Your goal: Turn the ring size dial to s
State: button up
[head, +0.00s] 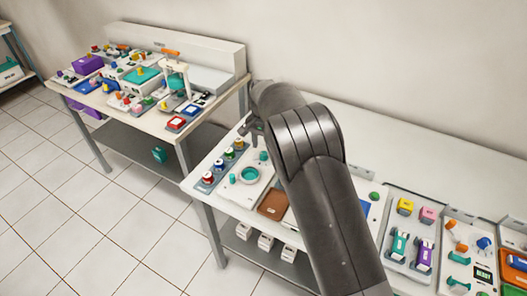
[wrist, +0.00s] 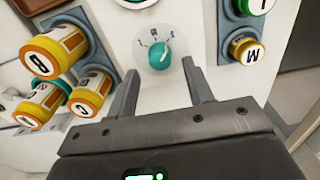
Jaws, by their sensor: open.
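The ring size dial, a round teal knob (wrist: 158,56) with a pale pointer mark, sits on a white panel in the wrist view. The pointer leans to the upper right. My gripper (wrist: 160,68) is open, its two dark fingers on either side of the lower dial area, with a visible gap and nothing held. I cannot tell whether a finger touches the knob. In the head view my gripper (head: 250,128) is over the left end of the near bench, and my arm hides part of the panel.
Another cluttered bench (head: 115,105) stands behind left.

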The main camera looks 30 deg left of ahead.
aim_at(264, 153)
jog(key=shift+f, duration=1.75)
jog(key=c, duration=1)
jog(key=shift+n, duration=0.6)
jog(key=o, duration=1)
